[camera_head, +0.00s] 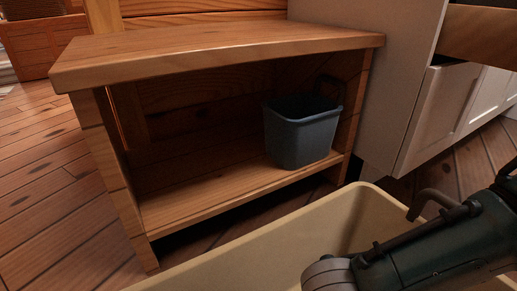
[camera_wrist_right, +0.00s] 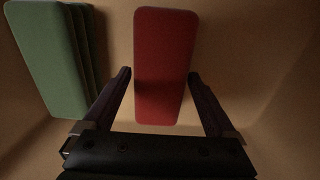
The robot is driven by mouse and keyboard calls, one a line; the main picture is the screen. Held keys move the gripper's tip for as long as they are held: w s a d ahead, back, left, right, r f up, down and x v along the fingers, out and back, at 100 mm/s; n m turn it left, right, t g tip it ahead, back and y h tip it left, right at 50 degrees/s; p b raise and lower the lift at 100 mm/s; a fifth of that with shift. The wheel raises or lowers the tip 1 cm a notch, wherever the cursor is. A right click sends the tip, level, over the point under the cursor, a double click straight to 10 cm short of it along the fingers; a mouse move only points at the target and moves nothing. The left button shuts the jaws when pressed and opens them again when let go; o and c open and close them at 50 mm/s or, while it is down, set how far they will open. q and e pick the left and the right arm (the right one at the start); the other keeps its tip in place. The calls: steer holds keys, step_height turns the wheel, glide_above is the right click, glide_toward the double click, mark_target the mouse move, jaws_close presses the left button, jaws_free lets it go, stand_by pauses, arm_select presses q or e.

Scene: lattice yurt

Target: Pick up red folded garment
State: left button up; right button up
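The red folded garment (camera_wrist_right: 163,60) lies in the upper middle of the right wrist view, a flat rounded block inside a beige bin. My right gripper (camera_wrist_right: 159,76) is open, with one finger on each side of the garment's lower part and gaps between. I cannot tell how deep the fingers reach beside it. In the head view my right arm reaches into the beige bin (camera_head: 262,252) at the lower right; the gripper and the garment are hidden there. My left gripper is not in view.
Several green folded garments (camera_wrist_right: 48,58) stand close together left of the red one. Bare bin floor lies to its right. A wooden bench (camera_head: 215,47) with a grey-blue bucket (camera_head: 300,135) on its lower shelf stands behind the bin. A white cabinet (camera_head: 440,115) is at right.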

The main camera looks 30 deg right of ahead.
steer(key=c, duration=1.1)
steer(key=shift+r, duration=0.1)
steer(key=shift+c, duration=0.2)
